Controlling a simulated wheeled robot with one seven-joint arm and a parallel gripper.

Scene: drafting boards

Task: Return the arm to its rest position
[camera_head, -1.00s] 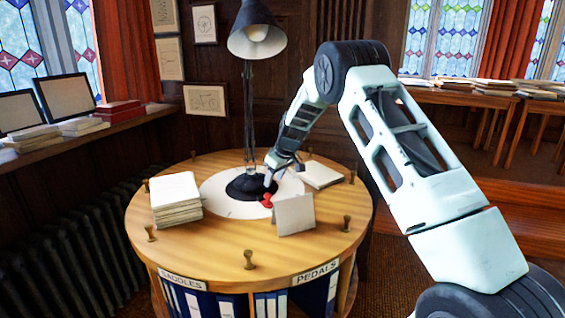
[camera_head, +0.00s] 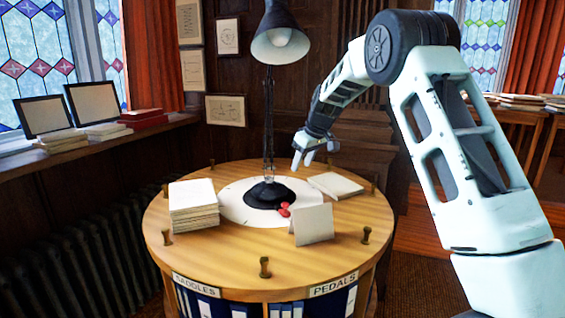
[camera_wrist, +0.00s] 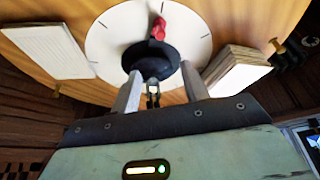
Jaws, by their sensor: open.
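My gripper (camera_head: 316,158) is open and empty, raised above the far right part of the round wooden table (camera_head: 215,254). In the wrist view its two fingers (camera_wrist: 163,90) stand apart, with the black lamp base (camera_wrist: 150,60) beyond them. My arm comes down from the upper right of the head view. A small red object (camera_head: 284,209) sits at the front edge of the lamp base, apart from my gripper. It also shows in the wrist view (camera_wrist: 158,29).
A desk lamp (camera_head: 281,40) stands on a white disc (camera_head: 232,208). A stack of paper (camera_head: 193,205), an upright card (camera_head: 312,225) and a flat pad (camera_head: 335,185) surround it. Several pegs (camera_head: 265,267) rise near the table rim. A sill (camera_head: 95,146) with frames runs along the left.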

